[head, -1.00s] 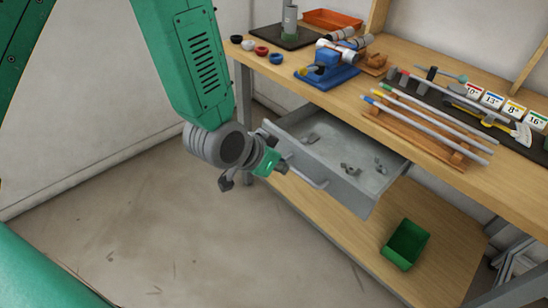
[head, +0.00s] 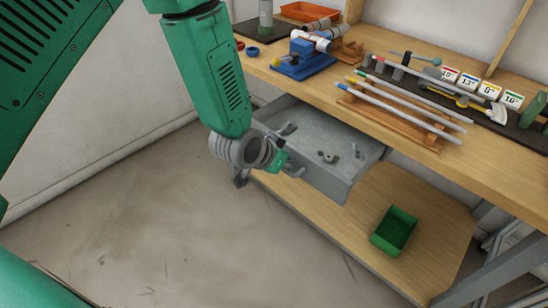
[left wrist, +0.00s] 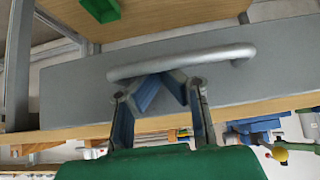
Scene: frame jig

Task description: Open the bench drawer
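The bench drawer (head: 322,150) stands out from under the bench top, with its inside and several small grey parts showing. Its bar handle (left wrist: 215,57) crosses the upper middle of the left wrist view. My left gripper (head: 289,168) is at the drawer front in the head view and covers much of the handle. In the left wrist view its fingers (left wrist: 163,77) come together at the handle's edge, and the tips seem to pass behind the bar. They close along the bar, not across it. Whether they touch it I cannot tell. My right gripper is out of view.
The bench top (head: 278,78) holds a blue fixture (head: 303,66), rods on a wooden rack (head: 400,125) and number cards. A green bin (head: 394,231) stands on the lower shelf (head: 350,237). The floor left of the bench is clear.

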